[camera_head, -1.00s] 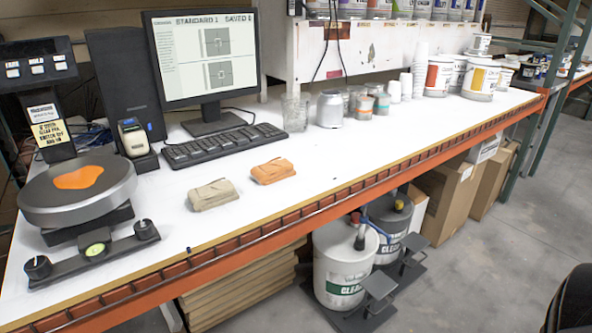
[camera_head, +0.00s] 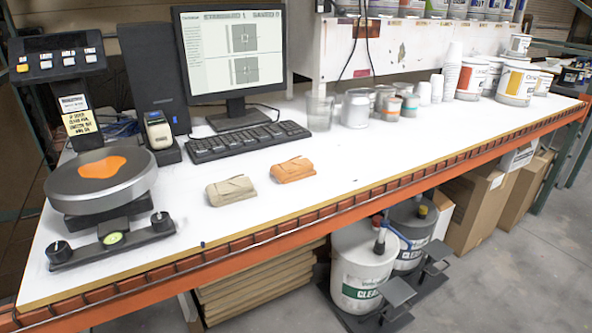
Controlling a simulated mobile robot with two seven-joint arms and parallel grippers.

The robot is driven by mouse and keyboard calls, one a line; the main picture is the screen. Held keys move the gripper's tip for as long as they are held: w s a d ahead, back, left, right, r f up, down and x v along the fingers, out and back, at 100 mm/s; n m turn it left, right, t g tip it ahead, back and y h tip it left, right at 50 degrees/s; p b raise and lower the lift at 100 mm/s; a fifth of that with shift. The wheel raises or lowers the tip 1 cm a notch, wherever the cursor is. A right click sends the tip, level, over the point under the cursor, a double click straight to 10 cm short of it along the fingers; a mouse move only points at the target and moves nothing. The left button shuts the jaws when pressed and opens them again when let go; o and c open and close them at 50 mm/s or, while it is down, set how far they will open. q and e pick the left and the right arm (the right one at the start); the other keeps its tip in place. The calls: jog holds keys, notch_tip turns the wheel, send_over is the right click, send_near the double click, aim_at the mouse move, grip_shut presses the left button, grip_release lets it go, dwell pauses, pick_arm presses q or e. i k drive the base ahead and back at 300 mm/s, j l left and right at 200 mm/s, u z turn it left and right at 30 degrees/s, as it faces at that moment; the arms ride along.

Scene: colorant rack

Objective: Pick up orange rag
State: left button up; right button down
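The orange rag (camera_head: 292,169) lies folded on the white workbench (camera_head: 330,188), in front of the keyboard. A beige folded rag (camera_head: 230,190) lies just to its left and slightly nearer the front edge, apart from it. Neither of my grippers shows in the head view, so I cannot see whether they are open or shut.
A keyboard (camera_head: 249,141) and monitor (camera_head: 231,58) stand behind the rags. A round scale (camera_head: 100,186) with an orange spill stands at left. A glass beaker (camera_head: 319,113) and several cups and paint tubs stand at the back right. The bench front right of the rags is clear. Pails (camera_head: 361,266) stand below.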

aim_at(291, 170)
jog(key=i+l, duration=0.15)
jog(key=l, duration=0.15)
jog(key=i+l, duration=0.15)
jog(key=l, duration=0.2)
jog(key=i+l, duration=0.15)
jog(key=l, duration=0.15)
jog(key=i+l, duration=0.2)
jog(key=l, duration=0.15)
jog(key=i+l+u, duration=0.1)
jog(key=l+u, duration=0.15)
jog(key=u, duration=0.15)
jog(key=l+u, duration=0.4)
jog(key=i+j, duration=0.05)
jog(key=j, duration=0.05)
